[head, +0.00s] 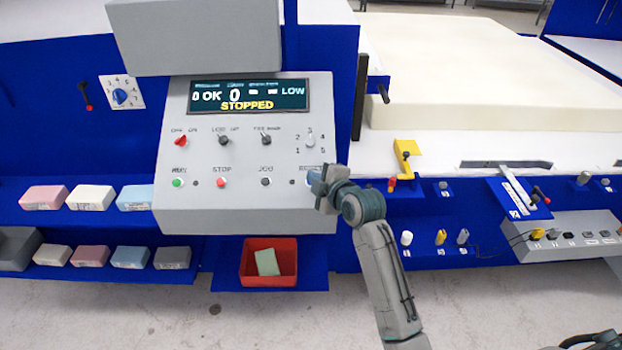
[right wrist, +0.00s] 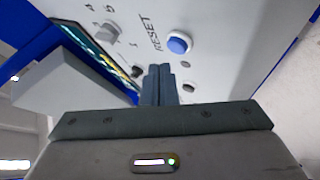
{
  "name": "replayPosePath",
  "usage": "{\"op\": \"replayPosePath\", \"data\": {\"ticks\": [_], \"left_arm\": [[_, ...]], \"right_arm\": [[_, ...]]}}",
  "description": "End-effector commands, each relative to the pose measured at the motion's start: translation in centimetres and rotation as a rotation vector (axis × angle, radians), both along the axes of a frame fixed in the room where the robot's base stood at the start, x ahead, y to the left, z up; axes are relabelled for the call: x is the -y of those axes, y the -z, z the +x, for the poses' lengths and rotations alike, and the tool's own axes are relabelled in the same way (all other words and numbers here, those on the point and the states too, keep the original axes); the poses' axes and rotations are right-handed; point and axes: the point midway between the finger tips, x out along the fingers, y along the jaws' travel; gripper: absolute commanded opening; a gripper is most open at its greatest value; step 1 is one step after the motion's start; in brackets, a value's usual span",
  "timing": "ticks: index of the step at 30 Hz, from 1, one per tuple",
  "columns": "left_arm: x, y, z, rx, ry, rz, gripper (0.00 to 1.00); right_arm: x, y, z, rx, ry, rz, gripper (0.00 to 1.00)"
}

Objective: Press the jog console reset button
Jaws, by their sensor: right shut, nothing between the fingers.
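The grey jog console (head: 240,215) stands in the middle of the head view, its display (head: 248,95) reading "STOPPED". Along its lower row are a green RUN button (head: 177,182), a red STOP button (head: 221,182), a dark JOG button (head: 266,181) and the RESET button. My right gripper (head: 322,183) is at the RESET end and covers most of that button in the head view. In the right wrist view the blue RESET button (right wrist: 179,43) is clear, just beyond and slightly right of my shut, empty fingertips (right wrist: 158,70). The fingertips look apart from it. My left gripper is not in view.
Shelves to the left hold several foam samples (head: 90,197). A red bin (head: 268,262) with a pale green block (head: 267,262) sits below the console. A large cream foam slab (head: 470,75) lies at right, behind a yellow bracket (head: 405,157).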

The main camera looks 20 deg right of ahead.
Motion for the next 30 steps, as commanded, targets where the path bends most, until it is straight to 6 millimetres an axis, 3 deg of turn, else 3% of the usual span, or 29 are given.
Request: {"op": "replayPosePath", "data": {"ticks": [3, 12, 30], "left_arm": [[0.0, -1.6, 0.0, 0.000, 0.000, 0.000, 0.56], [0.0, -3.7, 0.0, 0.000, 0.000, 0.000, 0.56], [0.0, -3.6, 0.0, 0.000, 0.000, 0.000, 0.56]], "right_arm": [[-0.2, -1.5, -0.6, -0.001, 0.000, 0.001, 0.00], [-0.6, -3.8, -2.0, 0.000, 0.000, 0.000, 0.00], [-0.6, -3.7, -2.1, 0.000, 0.000, 0.000, 0.00]]}}
